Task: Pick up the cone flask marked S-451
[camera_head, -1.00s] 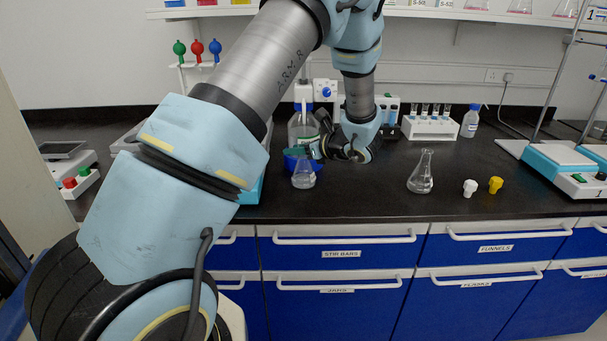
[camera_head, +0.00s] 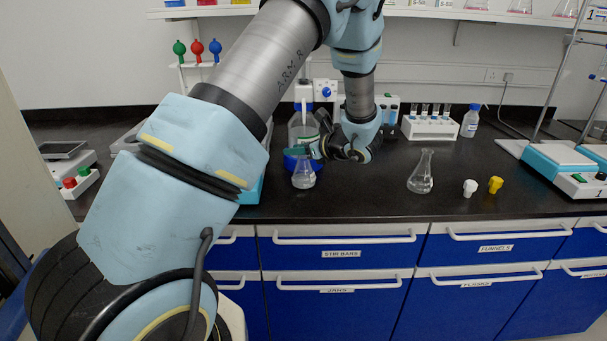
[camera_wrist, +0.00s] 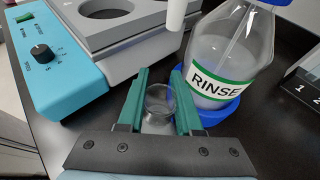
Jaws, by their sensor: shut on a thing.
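A clear cone flask (camera_head: 304,176) stands at the bench's front left, by the blue base of the wash bottle. It also shows in the wrist view (camera_wrist: 158,122), its neck between the two green fingers of my gripper (camera_wrist: 160,90). My gripper is shut on this flask; in the head view the gripper (camera_head: 312,152) is partly hidden behind the wrist. No S-451 mark is readable on it. A second clear cone flask (camera_head: 421,174) stands upright on the open bench to the right, apart from my gripper, with no readable mark.
A RINSE bottle (camera_wrist: 228,55) stands close to the right of my fingers. A blue-sided device with a knob (camera_wrist: 55,65) is at the left. White (camera_head: 470,188) and yellow (camera_head: 496,185) small pieces, a tube rack (camera_head: 430,128) and a balance-like device (camera_head: 565,160) lie to the right.

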